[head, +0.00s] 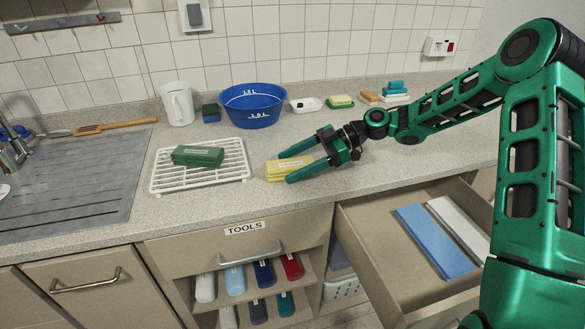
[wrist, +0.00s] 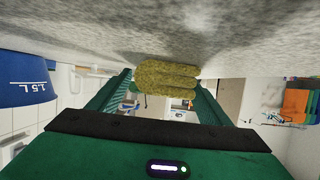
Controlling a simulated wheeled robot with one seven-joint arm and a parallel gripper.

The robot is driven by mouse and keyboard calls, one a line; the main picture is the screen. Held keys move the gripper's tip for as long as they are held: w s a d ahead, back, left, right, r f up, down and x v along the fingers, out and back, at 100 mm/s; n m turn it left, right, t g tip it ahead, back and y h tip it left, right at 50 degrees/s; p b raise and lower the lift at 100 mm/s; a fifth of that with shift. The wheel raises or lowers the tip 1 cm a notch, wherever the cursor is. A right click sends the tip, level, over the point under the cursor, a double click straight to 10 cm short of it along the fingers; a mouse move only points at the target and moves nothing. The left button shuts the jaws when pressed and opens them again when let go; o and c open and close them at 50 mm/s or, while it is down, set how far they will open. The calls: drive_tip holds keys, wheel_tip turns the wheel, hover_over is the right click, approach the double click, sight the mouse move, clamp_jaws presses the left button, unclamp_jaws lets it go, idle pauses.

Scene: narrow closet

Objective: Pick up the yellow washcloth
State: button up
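The yellow washcloth (head: 275,169) lies folded on the grey counter, just right of the white rack. It also shows in the wrist view (wrist: 166,74), at the far end of my fingers, under the counter surface that fills the top of that picture. My gripper (head: 288,166) is low over the counter and reaches in from the right. Its two green fingers are spread, one on each side of the cloth. In the wrist view my gripper (wrist: 163,88) has a gap between its fingers with the cloth at it. I cannot tell whether either finger touches the cloth.
A blue bowl (head: 251,107) and white jug (head: 177,104) stand behind. The drawer (head: 387,266) below right is open, holding blue and white cloths. Several small items line the back wall. Bare counter lies right of my gripper.

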drive_tip(key=c, duration=0.9)
drive_tip(key=shift+c, duration=0.2)
